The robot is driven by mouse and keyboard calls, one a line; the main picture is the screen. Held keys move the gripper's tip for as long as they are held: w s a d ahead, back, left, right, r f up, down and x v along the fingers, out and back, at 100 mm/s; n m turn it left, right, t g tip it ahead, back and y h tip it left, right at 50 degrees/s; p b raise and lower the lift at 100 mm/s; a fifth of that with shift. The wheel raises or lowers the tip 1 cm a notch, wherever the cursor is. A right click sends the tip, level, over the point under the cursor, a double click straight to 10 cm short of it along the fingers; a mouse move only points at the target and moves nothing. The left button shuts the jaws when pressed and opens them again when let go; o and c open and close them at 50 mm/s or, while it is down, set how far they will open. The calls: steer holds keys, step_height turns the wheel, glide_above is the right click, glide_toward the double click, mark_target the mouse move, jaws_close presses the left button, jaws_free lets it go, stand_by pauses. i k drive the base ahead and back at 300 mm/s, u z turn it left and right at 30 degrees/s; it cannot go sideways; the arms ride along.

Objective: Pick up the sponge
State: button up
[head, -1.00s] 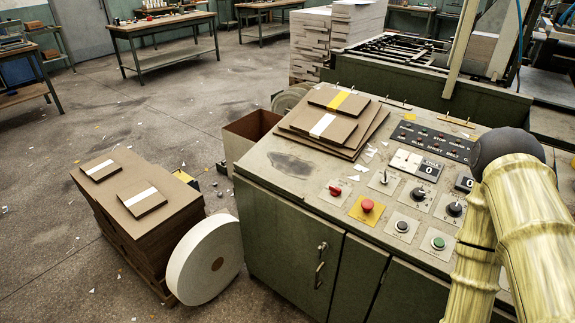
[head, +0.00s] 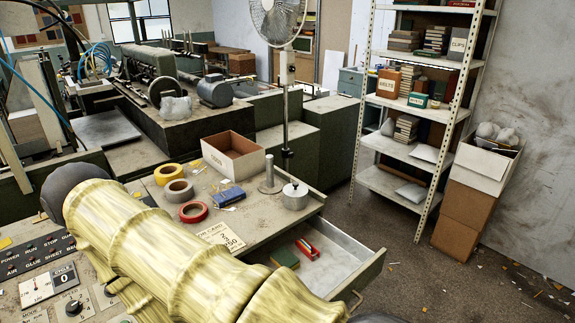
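I cannot pick out a sponge for certain. A small green block with a brownish edge (head: 284,258) lies in the open drawer (head: 338,262) of the console; it may be a sponge, but it is too small to tell. A small blue block (head: 227,196) lies on the console top (head: 254,222), left of the drawer. My yellowish, bamboo-textured arm crosses the lower left and hides part of the console. My gripper is not in view.
Beside the blue block are tape rolls (head: 178,190), an open box (head: 233,155), a metal rod on a base (head: 269,178) and a lidded metal pot (head: 294,195). Red items (head: 307,249) lie in the drawer.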

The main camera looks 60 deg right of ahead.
mark_target(282, 258)
steer(key=z, duration=1.95)
